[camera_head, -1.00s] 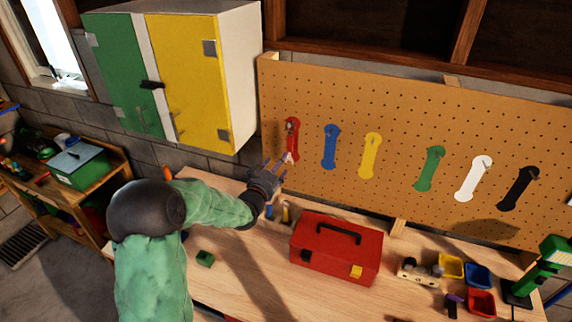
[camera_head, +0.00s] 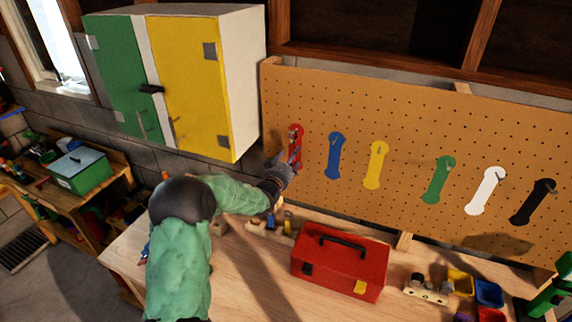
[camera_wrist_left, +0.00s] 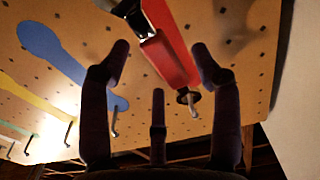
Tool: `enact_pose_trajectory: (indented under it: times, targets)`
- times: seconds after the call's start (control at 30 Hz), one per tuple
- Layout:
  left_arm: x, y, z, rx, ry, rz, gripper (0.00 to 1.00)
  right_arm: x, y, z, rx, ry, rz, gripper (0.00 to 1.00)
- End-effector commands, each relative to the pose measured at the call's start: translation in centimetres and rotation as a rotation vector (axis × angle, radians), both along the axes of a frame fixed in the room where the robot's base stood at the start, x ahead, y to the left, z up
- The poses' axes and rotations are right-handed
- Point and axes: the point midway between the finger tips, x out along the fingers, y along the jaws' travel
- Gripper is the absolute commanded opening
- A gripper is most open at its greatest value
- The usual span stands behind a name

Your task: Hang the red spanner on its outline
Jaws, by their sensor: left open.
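The red spanner (camera_head: 296,153) is against the red outline (camera_head: 295,131) at the left end of the pegboard. In the left wrist view the spanner (camera_wrist_left: 172,55) shows a red handle and a shiny metal part. A dark ring at its end appears to sit around the hook (camera_wrist_left: 193,108); I cannot tell how firmly it sits. My left gripper (camera_head: 287,164) is just in front of the spanner's lower part. In the left wrist view its fingers (camera_wrist_left: 158,75) are spread on both sides of the spanner, with no clear contact. My right gripper is not in view.
Blue (camera_head: 335,156), yellow (camera_head: 375,166), green, white and black outlines run rightward along the pegboard (camera_head: 410,120). A red toolbox (camera_head: 340,262) stands on the workbench (camera_head: 235,270) below. A green and yellow cabinet (camera_head: 190,80) hangs close on the left.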

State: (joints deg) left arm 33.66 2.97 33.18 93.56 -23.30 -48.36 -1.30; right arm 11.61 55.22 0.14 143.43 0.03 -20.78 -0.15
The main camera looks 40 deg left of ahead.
Motion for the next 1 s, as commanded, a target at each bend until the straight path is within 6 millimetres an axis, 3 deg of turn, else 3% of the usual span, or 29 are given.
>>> enact_pose_trajectory:
  times: [0.2, 0.6, 0.67, 0.83, 1.0]
  targets:
    - [2.0, 0.6, 0.0, 0.000, 0.001, 0.000, 0.63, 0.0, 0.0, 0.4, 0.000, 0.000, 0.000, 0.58]
    - [2.5, 0.8, -0.1, 0.000, 0.001, 0.001, 0.63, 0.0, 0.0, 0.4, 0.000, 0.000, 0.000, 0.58]
    - [2.5, 0.8, -0.1, 0.000, 0.001, 0.001, 0.49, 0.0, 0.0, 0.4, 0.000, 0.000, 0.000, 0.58]
    - [2.5, 0.8, -0.1, 0.000, 0.001, 0.001, 0.01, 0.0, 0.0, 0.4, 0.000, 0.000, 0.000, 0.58]
    - [2.5, 0.8, -0.1, 0.000, 0.001, 0.001, 0.00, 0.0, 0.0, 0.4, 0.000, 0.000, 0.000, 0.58]
